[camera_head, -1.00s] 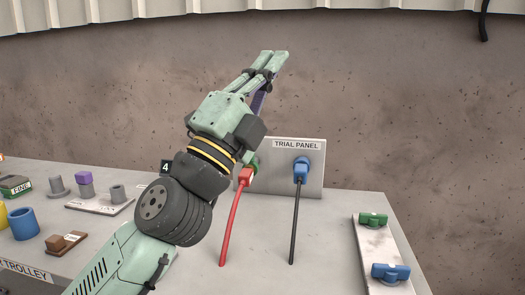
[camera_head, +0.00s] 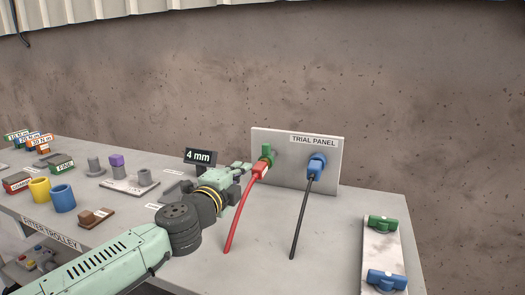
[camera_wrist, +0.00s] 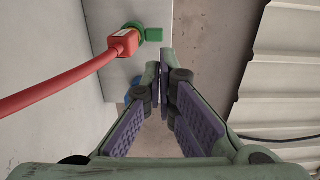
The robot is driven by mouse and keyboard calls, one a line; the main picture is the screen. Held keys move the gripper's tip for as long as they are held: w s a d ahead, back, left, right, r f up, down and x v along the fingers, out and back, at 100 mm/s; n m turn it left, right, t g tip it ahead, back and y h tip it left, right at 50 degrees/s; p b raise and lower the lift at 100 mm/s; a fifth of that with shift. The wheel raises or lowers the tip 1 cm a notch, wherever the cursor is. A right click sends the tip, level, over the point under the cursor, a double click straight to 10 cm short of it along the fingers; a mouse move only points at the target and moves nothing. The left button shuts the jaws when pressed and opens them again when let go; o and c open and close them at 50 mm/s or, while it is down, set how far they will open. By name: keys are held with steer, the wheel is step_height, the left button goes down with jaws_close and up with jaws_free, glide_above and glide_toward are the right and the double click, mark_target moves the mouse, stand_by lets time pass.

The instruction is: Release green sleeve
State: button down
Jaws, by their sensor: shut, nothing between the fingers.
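The green sleeve (camera_head: 267,152) sits on the left side of the upright trial panel (camera_head: 328,174), with a red plug (camera_head: 260,172) and its red cable below it. In the wrist view the green sleeve (camera_wrist: 153,34) has a square tab sticking out to the right, and the red plug (camera_wrist: 124,42) meets it from the left. My gripper (camera_head: 244,167) is just left of the red plug in the head view. In the wrist view my gripper (camera_wrist: 164,54) has its fingertips together, empty, below the tab and apart from it.
A blue connector (camera_head: 317,166) with a black cable is on the panel's right. A white plate (camera_head: 379,251) at right holds a green piece (camera_head: 383,223) and a blue piece (camera_head: 386,280). A "4 mm" display (camera_head: 200,156) stands behind my arm. Cups and blocks crowd the left.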

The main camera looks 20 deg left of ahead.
mark_target(265, 147)
steer(key=w+p, duration=0.1)
steer(key=w, duration=0.3)
steer(key=w+p, duration=0.1)
steer(key=w, duration=0.3)
steer(key=w+p, duration=0.2)
steer(key=w, duration=0.2)
steer(key=shift+w+d+r, duration=0.15)
steer(key=shift+w+d, duration=0.15)
steer(key=shift+d, duration=0.05)
steer(key=shift+w, duration=0.7)
